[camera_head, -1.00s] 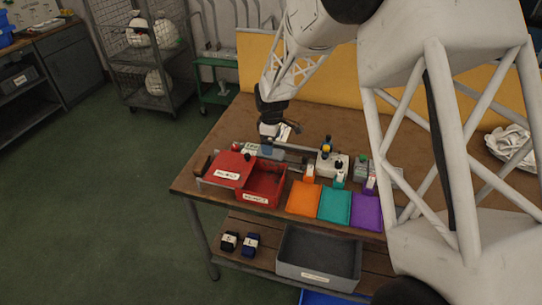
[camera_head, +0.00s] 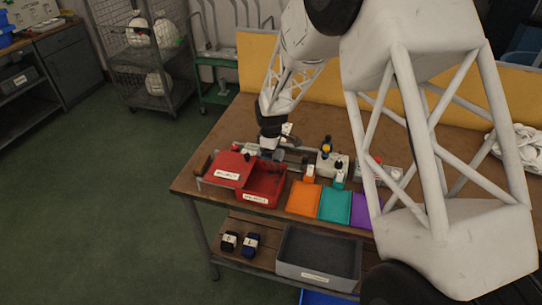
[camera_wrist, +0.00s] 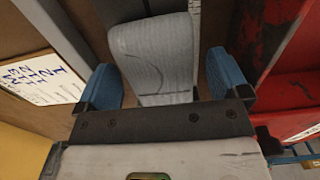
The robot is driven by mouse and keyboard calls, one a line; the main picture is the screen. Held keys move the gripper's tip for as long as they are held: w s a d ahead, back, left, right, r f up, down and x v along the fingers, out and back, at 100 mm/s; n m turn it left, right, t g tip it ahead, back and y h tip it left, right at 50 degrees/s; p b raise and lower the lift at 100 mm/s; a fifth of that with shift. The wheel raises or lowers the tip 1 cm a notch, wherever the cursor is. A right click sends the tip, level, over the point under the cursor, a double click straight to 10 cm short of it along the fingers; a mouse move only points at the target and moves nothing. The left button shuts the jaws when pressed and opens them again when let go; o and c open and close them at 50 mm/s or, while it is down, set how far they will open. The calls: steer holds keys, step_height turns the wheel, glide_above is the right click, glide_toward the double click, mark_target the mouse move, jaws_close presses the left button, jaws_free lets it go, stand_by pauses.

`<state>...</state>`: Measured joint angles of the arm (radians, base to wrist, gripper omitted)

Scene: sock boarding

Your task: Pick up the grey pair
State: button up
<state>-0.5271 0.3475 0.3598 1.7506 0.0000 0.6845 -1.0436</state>
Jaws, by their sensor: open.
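The grey pair (camera_wrist: 155,58) shows in the wrist view as a folded, light grey knitted bundle on the brown surface. My gripper (camera_wrist: 165,85) has blue fingertips spread apart, one on each side of the bundle. The near end of the bundle is hidden behind the dark gripper body. I cannot tell whether either finger touches it. In the head view my gripper (camera_head: 271,153) is low over the table, behind the red bins; the pair is too small and covered to make out clearly there.
A red bin (camera_head: 262,184) stands just in front of my gripper, and its red wall (camera_wrist: 285,55) is close on the right in the wrist view. A white card with writing (camera_wrist: 42,78) lies to the left. Orange (camera_head: 303,198), teal and purple trays line the table's front.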

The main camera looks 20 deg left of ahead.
steer(key=shift+f, duration=0.2)
stand_by(0.4)
steer(key=c, duration=1)
steer(key=shift+r, duration=5.05)
